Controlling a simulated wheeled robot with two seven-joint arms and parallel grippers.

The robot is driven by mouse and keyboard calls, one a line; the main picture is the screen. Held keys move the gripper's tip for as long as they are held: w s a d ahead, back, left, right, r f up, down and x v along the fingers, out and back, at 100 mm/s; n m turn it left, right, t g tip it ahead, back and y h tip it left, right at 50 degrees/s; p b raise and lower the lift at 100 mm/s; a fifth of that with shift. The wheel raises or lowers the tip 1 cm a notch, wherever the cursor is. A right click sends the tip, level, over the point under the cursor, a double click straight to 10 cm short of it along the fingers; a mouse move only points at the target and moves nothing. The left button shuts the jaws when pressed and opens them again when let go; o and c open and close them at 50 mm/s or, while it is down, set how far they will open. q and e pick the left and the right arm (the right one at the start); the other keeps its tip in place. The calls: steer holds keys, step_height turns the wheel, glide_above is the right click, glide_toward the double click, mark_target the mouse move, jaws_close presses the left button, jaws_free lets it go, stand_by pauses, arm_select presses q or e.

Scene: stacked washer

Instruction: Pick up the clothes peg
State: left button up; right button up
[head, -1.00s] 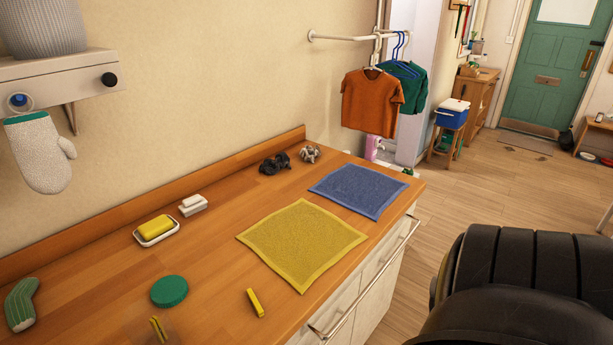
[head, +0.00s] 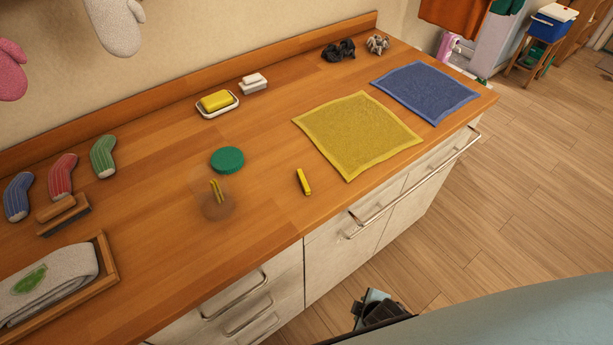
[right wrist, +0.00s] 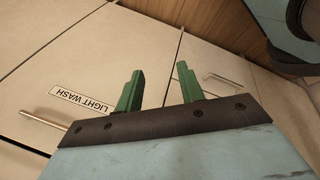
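A small yellow clothes peg (head: 304,181) appears to lie on the wooden counter, left of the yellow cloth and near the front edge. Another small yellow peg-like piece (head: 216,191) shows inside a clear, see-through container further left; its exact shape is hard to make out. My right gripper (right wrist: 158,87) shows in the right wrist view with its two green fingers apart and nothing between them. It is in front of pale cabinet fronts, away from the peg. My pale blue right arm crosses the bottom right of the head view. My left gripper is not in view.
The counter (head: 150,200) also holds a green disc (head: 227,160), a soap dish (head: 217,103), a yellow cloth (head: 357,135), a blue cloth (head: 425,92), several socks, a brush (head: 63,215) and a tray (head: 105,262). Handles (head: 420,185) jut from the front. Wood around the peg is bare.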

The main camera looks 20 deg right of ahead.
steer(key=w+a+r+n+t+p, duration=0.15)
steer(key=w+r+n, duration=0.25)
steer(key=r, duration=0.8)
steer(key=w+a+r+n+t, duration=0.1)
steer(key=w+r+n+t, duration=0.3)
steer(key=r, duration=0.8)
steer(key=n+t, duration=0.4)
steer(key=n, duration=1.4)
glide_toward(301, 174)
steer(key=w, duration=0.2)
steer(key=shift+w+a+f+y+b, duration=0.15)
steer(key=shift+w+f+y+b, duration=0.15)
steer(key=shift+w+f+b, duration=0.1)
steer(key=shift+d+b+x, duration=0.2)
steer(key=shift+b+x, duration=0.1)
steer(key=shift+x, duration=1.05)
steer(key=shift+d+b+x, duration=0.15)
steer(key=shift+b+x, duration=0.1)
steer(key=shift+x, duration=1.15)
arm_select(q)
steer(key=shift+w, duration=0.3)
arm_select(e)
steer(key=shift+s+f, duration=0.1)
steer(key=shift+f, duration=0.05)
jaws_close()
